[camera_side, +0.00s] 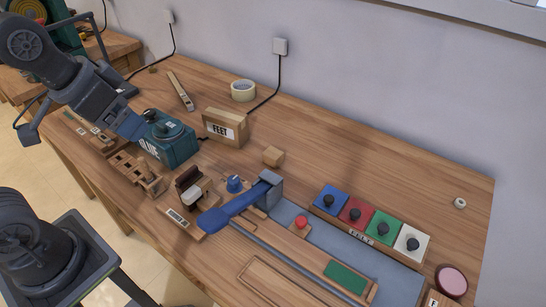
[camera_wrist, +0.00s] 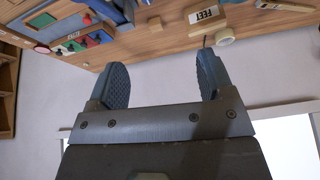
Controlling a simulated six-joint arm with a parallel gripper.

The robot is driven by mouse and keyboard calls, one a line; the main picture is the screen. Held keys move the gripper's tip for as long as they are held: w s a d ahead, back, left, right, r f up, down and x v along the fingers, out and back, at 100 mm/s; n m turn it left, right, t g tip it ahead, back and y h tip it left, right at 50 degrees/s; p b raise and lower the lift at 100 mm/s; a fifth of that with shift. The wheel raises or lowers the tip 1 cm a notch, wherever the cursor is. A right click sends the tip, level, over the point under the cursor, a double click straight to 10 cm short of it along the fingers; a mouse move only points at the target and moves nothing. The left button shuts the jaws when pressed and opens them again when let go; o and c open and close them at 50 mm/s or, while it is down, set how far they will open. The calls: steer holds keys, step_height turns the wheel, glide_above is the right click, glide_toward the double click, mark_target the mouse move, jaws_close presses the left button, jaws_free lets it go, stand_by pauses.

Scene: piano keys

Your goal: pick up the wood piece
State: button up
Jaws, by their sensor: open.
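In the side view my gripper (camera_side: 127,122) is at the upper left above the bench, by the glue pot, well apart from the block. Its fingertips are hard to make out there.
The green glue pot (camera_side: 168,140) and a slotted wooden rack (camera_side: 137,173) are left. Bench right of the block is clear.

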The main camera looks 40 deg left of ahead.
steer(key=w+d+r+m+g, duration=0.1)
steer(key=w+m, duration=0.3)
steer(key=w, duration=0.6)
steer(key=m+g, duration=0.4)
steer(key=m, duration=0.9)
glide_above(273, 153)
step_height(273, 153, down, 18)
steer(key=f, duration=0.8)
steer(key=shift+s+a+f, duration=0.1)
steer(key=shift+s+f, duration=0.1)
steer(key=shift+f, duration=0.05)
steer(key=shift+w+f, duration=0.15)
steer(key=shift+f, duration=1.2)
steer(key=shift+w+f, duration=0.1)
steer(key=shift+f, duration=1.2)
steer(key=shift+c, duration=0.3)
steer(key=c, duration=0.9)
